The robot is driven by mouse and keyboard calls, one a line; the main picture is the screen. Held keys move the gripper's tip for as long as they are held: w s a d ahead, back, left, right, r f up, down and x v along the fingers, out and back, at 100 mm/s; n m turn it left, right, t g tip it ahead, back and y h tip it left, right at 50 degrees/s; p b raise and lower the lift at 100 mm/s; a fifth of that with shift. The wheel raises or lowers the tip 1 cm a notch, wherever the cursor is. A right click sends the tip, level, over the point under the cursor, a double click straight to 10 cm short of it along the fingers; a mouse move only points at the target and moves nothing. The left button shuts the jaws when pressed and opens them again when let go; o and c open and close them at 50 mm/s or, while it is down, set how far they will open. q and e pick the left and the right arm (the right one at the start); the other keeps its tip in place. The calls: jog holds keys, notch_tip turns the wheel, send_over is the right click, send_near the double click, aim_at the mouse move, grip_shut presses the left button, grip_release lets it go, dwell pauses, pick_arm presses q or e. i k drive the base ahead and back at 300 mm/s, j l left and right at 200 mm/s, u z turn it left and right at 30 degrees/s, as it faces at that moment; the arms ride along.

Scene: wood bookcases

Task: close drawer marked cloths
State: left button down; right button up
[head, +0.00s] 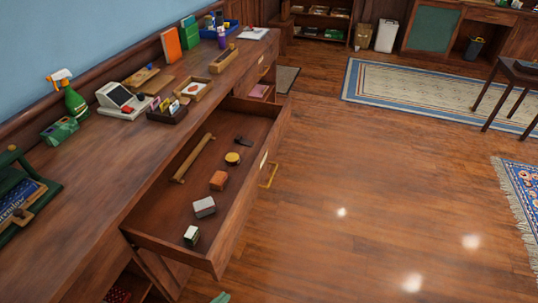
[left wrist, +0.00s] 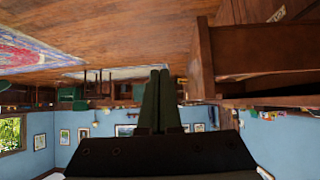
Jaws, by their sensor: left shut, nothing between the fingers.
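A long wood counter (head: 80,200) has a large drawer (head: 247,213) pulled far out, with a pale label (head: 264,160) too small to read and a brass handle (head: 269,176) on its front. Farther along, another drawer (head: 268,97) stands partly out with pinkish contents. I cannot tell which is marked cloths. The green fingertips of my left gripper (head: 220,297) just show at the bottom edge, in front of and apart from the near end of the large drawer. In the upside-down left wrist view, its fingers (left wrist: 158,100) are together and empty, beside a drawer (left wrist: 265,50). My right gripper is out of view.
The large drawer holds a wooden rod (head: 193,158), a yellow-topped tin (head: 232,158) and several small blocks. A spray bottle (head: 75,102), card reader (head: 122,99) and trays stand on the counter. The wood floor (head: 380,200) right of the drawers is clear.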

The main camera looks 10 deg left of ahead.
aim_at(158, 223)
jog(key=i+l+u, duration=0.2)
jog(key=u, duration=0.2)
jog(key=i+l+u, duration=0.15)
jog(key=l+u, duration=0.2)
jog(key=i+l+u, duration=0.1)
jog(key=l, duration=0.2)
jog(key=i+l+u, duration=0.1)
jog(key=l, duration=0.15)
jog(key=i+l+u, duration=0.1)
jog(key=l, duration=0.2)
jog(key=i+l, duration=0.1)
jog(key=l, duration=0.3)
jog(key=i+l, duration=0.1)
jog(key=l, duration=0.35)
jog(key=i+l, duration=0.1)
jog(key=l, duration=0.3)
jog(key=i+l, duration=0.1)
jog(key=l, duration=0.35)
jog(key=i+u, duration=0.05)
